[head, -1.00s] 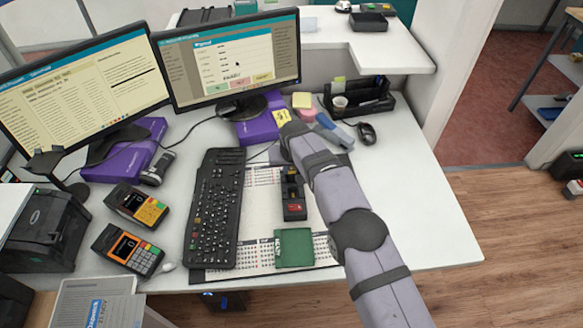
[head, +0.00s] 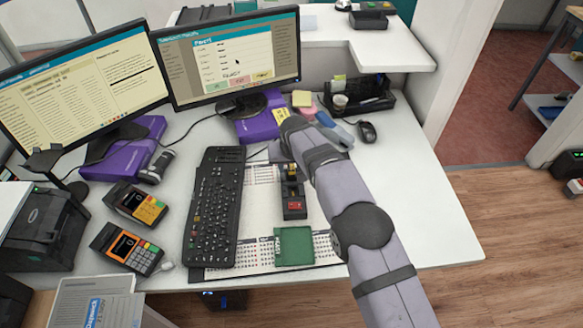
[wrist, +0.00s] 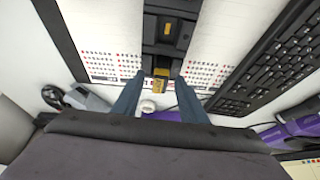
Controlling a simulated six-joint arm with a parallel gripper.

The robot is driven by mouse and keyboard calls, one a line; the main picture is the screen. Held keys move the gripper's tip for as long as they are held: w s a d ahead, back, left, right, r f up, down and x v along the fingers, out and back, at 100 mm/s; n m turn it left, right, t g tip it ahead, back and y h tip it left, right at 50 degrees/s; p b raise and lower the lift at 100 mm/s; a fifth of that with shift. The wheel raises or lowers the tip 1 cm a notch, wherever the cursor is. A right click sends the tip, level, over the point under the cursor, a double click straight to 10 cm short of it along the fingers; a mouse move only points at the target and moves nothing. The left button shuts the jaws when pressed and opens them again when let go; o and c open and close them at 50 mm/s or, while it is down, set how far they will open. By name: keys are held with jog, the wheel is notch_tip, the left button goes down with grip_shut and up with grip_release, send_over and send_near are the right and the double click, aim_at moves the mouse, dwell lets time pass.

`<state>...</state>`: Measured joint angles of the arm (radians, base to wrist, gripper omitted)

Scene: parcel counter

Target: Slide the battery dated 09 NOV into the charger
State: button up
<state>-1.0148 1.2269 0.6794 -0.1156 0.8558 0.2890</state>
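The black charger (head: 294,206) with a red patch lies on the paper mat, right of the keyboard. It also shows in the wrist view (wrist: 165,48). A small yellow-and-black block, seemingly a battery (wrist: 160,84), is near the charger's far end, between my fingers. Yellow also shows at that end in the head view (head: 292,171). No date is readable. My gripper (wrist: 160,78) has its two blue-grey fingers apart, with gaps visible on both sides of the block. In the head view my arm hides most of the gripper. I cannot tell how deep the block sits.
A green tray (head: 294,247) lies just in front of the charger. The keyboard (head: 213,205) is close on the left. Card terminals (head: 137,205), purple boxes (head: 258,127), a mouse (head: 367,133) and a black organiser (head: 357,98) stand around. The counter's right side is clear.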

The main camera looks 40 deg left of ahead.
aim_at(294, 182)
jog(key=shift+b+v, duration=0.65)
jog(key=shift+v, duration=2.2)
jog(key=w+d+r+m+g+h+p, duration=0.1)
jog(key=w+d+r+m+p, duration=0.2)
jog(key=d, duration=1.3)
jog(key=w+d+r+m+h, duration=0.1)
jog(key=w+d+r, duration=0.25)
jog(key=d, duration=1.35)
jog(key=s+d+m+g+h+p, duration=0.1)
jog(key=s+d+m, duration=0.4)
jog(key=s+d, duration=1.6)
jog(key=shift+d+r+g+p, duration=0.15)
jog(key=shift+d+g+p, duration=0.5)
jog(key=shift+p, duration=0.35)
jog(key=shift+w, duration=0.1)
